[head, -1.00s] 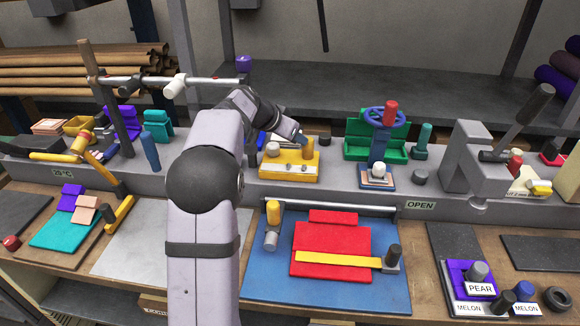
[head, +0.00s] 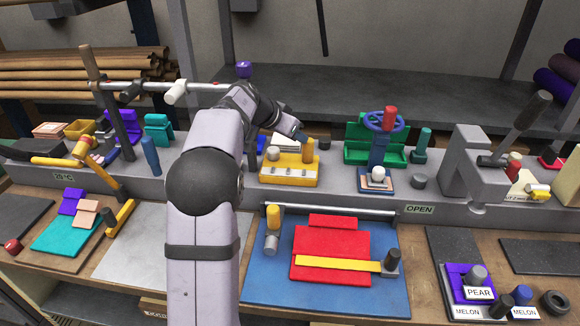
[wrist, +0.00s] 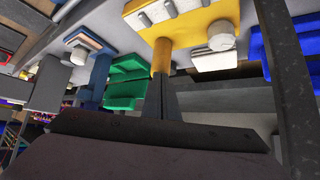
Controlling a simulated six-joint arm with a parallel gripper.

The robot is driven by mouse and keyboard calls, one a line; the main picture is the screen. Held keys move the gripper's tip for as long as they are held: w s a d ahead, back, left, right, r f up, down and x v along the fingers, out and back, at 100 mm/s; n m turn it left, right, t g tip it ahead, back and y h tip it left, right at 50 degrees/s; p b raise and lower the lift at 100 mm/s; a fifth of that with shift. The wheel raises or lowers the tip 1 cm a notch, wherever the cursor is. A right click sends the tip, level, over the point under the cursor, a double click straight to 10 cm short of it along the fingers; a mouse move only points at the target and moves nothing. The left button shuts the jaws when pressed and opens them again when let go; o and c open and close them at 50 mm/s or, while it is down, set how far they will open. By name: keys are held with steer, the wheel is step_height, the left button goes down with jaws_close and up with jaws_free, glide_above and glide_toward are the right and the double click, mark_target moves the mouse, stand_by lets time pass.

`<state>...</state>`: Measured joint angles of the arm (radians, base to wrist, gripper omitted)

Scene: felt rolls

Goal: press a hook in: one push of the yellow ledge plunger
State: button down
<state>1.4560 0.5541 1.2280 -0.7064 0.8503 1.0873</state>
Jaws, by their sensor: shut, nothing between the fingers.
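The yellow ledge plunger (head: 308,150) is an upright orange-yellow cylinder at the right rear of a yellow block (head: 290,180) on the grey ledge. The block has a white knob (head: 272,153) and several small pale pieces along its front. My gripper (head: 301,137) is shut and empty, close by the plunger's top. In the wrist view the plunger (wrist: 161,57) stands just past my closed fingertips (wrist: 164,80). I cannot tell whether they touch. The yellow block (wrist: 205,12) is also at the top of that view.
A green tray (head: 360,155) and a blue stand with a handwheel (head: 384,120) are right of the block. A grey clamp press (head: 470,165) stands farther right. A blue mat (head: 270,285) with red felt (head: 330,250) lies in front, below the ledge.

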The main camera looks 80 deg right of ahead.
steer(key=shift+r, duration=0.25)
stand_by(0.3)
step_height(320, 180, up, 5)
steer(key=p, duration=0.3)
steer(key=shift+f, duration=0.1)
stand_by(0.5)
